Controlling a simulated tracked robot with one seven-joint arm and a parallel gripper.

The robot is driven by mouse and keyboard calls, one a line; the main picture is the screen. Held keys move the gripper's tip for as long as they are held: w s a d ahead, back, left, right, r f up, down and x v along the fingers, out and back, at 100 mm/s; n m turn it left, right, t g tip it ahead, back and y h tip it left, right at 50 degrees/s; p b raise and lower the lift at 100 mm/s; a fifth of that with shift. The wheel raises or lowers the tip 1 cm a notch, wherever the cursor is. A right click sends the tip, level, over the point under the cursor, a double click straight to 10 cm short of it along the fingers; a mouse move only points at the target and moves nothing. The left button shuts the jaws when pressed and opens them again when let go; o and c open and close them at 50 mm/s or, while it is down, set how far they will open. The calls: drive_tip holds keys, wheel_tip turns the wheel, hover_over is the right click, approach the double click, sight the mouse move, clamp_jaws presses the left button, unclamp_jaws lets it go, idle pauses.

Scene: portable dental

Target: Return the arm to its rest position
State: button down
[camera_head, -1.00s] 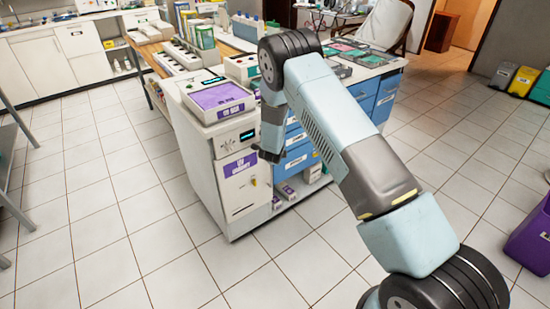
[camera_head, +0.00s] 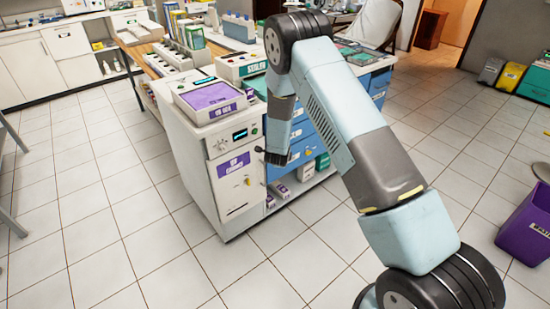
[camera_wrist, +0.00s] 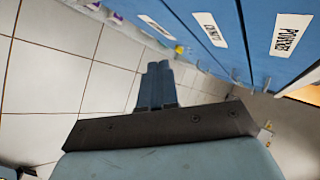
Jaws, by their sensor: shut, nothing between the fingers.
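My arm (camera_head: 345,120) is bent at the elbow, with its forearm hanging down in front of the blue drawers. My gripper (camera_head: 272,157) is at its lower end, small and dark in the head view. In the wrist view my gripper (camera_wrist: 155,72) shows its two fingers together and empty, over the tiled floor. The labelled blue drawer fronts (camera_wrist: 215,30) run along the top right of the wrist view, apart from the fingers.
A white cabinet (camera_head: 235,185) with a purple-topped device (camera_head: 210,97) stands left of my gripper. The blue drawers (camera_head: 308,140) are behind it. A purple bin (camera_head: 525,230) stands at the right. Tiled floor (camera_head: 90,220) is clear at the left and front.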

drive_tip(key=s+d+r+m+h, duration=0.2)
drive_tip(key=d+r+m, duration=0.45)
drive_tip(key=r, duration=0.55)
drive_tip(key=s+d+r+m+h, duration=0.2)
drive_tip(key=d+r+m, duration=0.45)
drive_tip(key=r, duration=0.55)
drive_tip(key=s+d+r+m+g+h, duration=0.2)
drive_tip(key=s+d+r+m, duration=0.85)
drive_tip(key=r+m, duration=0.3)
drive_tip(key=s+d+r+m+g+y, duration=0.1)
drive_tip(key=s+d+r+m, duration=0.1)
drive_tip(key=s+r+m, duration=0.35)
drive_tip(key=s+d+r+m+g, duration=0.2)
drive_tip(key=s+d+r+m, duration=0.1)
drive_tip(key=s+m, duration=0.5)
drive_tip(key=s+a+r+m+y, duration=0.2)
drive_tip(key=s+m, duration=0.4)
drive_tip(key=s, duration=0.3)
drive_tip(key=s+a+r+m+t+y, duration=0.1)
drive_tip(key=s+a+m+y, duration=0.3)
drive_tip(key=s, duration=0.5)
drive_tip(key=m, duration=0.2)
drive_tip(key=shift+a+r+m, duration=0.15)
drive_tip(key=shift+r+m, duration=0.15)
drive_tip(key=shift+r, duration=0.05)
